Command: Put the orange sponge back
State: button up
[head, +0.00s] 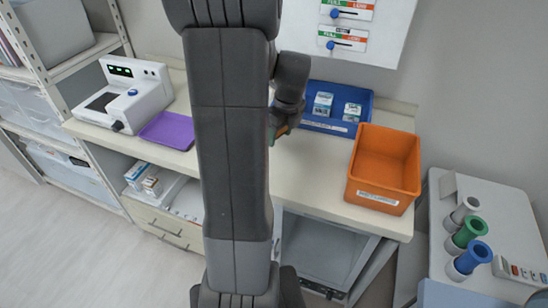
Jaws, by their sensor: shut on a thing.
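My gripper (279,122) shows only in part at the middle of the head view, over the counter. My own arm hides its left side. It is shut on a small piece with an orange-brown edge, which appears to be the orange sponge (283,131). A bit of green shows beside that edge. Most of the held piece is hidden behind my arm and fingers, and I cannot tell whether it touches the counter.
A blue tray (325,127) with small boxes stands behind and right of my gripper. An orange bin (383,199) stands at the counter's right end. The counter (312,172) is clear in front of the tray.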

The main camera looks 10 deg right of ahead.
aim_at(279, 164)
notch_tip(279, 164, down, 9)
jog(key=shift+r, duration=0.15)
dwell(0.4)
jog(key=shift+s+a+f, duration=0.1)
jog(key=shift+s+f, duration=0.05)
jog(key=shift+f, duration=0.45)
jog(key=o, duration=1.3)
jog(key=shift+s+f, duration=0.1)
jog(key=shift+f, duration=0.05)
jog(key=r, duration=0.4)
jog(key=d+r, duration=0.1)
jog(key=r, duration=0.4)
jog(key=s+r, duration=0.1)
jog(key=r, duration=0.3)
jog(key=shift+s+d+r, duration=0.1)
jog(key=shift+d+r, duration=0.05)
jog(key=shift+r, duration=0.1)
